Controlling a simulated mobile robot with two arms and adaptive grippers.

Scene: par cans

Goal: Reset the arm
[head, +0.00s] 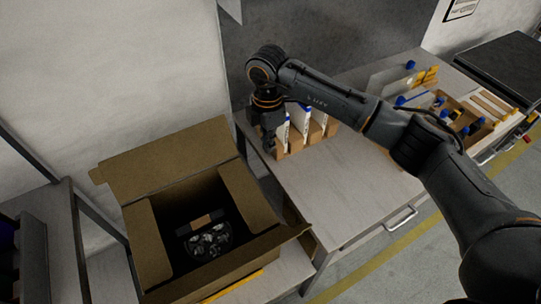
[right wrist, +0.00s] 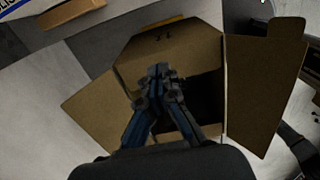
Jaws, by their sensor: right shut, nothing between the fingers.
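My right arm reaches in from the right in the head view, over the table (head: 335,185). Its gripper (head: 268,143) hangs down at the table's left end, close to a wooden rack holding white panels (head: 300,128). In the right wrist view the gripper (right wrist: 162,72) has its fingers together, with nothing between them. An open cardboard box (right wrist: 255,75) lies beneath it in that view. My left gripper does not show in either view.
The open cardboard box (head: 165,225) stands left of the table, with dark, shiny round items (head: 208,241) inside. A wooden tray with blue and yellow parts (head: 462,122) is at the back right. The table's front middle is bare.

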